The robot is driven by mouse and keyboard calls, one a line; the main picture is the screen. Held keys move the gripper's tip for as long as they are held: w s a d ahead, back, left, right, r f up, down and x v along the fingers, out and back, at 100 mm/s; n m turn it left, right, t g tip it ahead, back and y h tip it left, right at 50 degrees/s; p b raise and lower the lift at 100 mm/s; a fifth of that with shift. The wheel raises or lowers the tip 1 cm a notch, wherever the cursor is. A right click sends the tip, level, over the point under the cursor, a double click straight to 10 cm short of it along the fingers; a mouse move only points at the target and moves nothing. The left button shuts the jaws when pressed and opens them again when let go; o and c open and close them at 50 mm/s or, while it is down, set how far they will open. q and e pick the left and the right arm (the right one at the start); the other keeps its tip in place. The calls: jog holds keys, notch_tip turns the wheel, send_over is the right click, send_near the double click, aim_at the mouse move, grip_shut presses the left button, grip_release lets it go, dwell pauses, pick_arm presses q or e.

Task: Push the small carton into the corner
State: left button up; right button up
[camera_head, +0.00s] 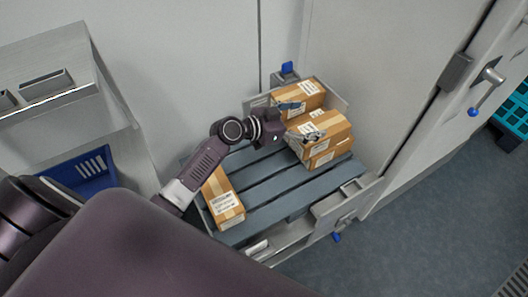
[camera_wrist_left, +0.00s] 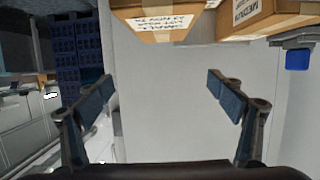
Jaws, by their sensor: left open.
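Three brown taped cartons with white labels are on a grey slatted platform (camera_head: 262,172) in the head view. One carton (camera_head: 300,94) is at the back, a bulkier carton (camera_head: 328,146) is at the right, and a narrow carton (camera_head: 223,202) lies at the front left. My left gripper (camera_head: 301,121) is open over the back and right cartons, partly covering them. In the left wrist view my left gripper (camera_wrist_left: 162,98) shows spread fingers with nothing between them. Two cartons show at that view's top edge, one at the middle (camera_wrist_left: 148,32) and one at the right (camera_wrist_left: 262,24). My right gripper is out of view.
Pale walls stand behind the platform and to its right. A blue clip (camera_head: 288,68) is at the back. A blue bin (camera_head: 88,172) and a grey shelf unit (camera_head: 50,50) stand at the left. The platform's slats are bare between the front and right cartons.

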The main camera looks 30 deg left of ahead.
pick_arm(q)
jog(key=s+a+r+m+g+h+b, duration=0.1)
jog(key=s+a+r, duration=0.1)
jog(key=s, duration=0.8)
jog(key=s+a+r+m+g+h+b, duration=0.1)
jog(key=s+r, duration=0.3)
jog(key=s, duration=0.7)
jog(key=shift+a+r+m+g+h, duration=0.15)
jog(key=shift+a+m+g+h, duration=0.2)
jog(key=shift+m+g+h, duration=0.25)
